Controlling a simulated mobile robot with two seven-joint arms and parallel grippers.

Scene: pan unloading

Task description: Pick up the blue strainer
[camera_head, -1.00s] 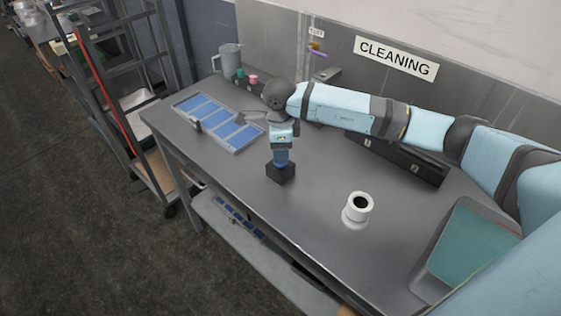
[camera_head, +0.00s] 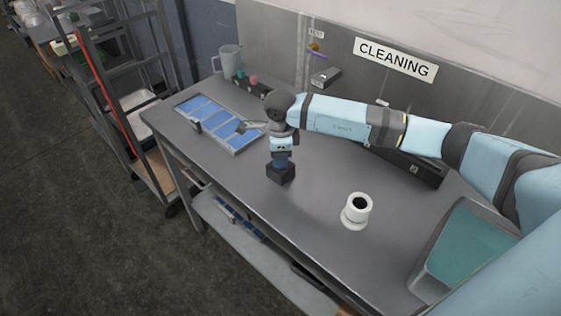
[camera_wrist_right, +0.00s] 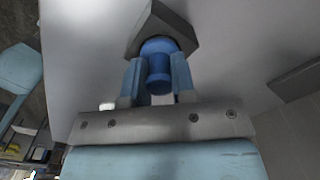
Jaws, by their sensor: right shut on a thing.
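The blue strainer (camera_wrist_right: 158,66) shows in the right wrist view as a blue cylindrical body between the two light-blue fingers. Its far end meets a dark angular block (camera_wrist_right: 163,28). In the head view this block (camera_head: 281,174) stands on the table. My right gripper (camera_head: 281,157) points down just above the block and is shut on the strainer, covering most of it. The lower end of the strainer is hidden, so I cannot tell whether it sits in the block. My left gripper is not in view.
The grey metal table (camera_head: 315,235) has a white flanged cylinder (camera_head: 356,211) at right and a teal-bottomed bin (camera_head: 470,245) at its right end. A tray with blue panels (camera_head: 205,113) lies at left, a jug (camera_head: 230,60) behind it. The table's middle front is clear.

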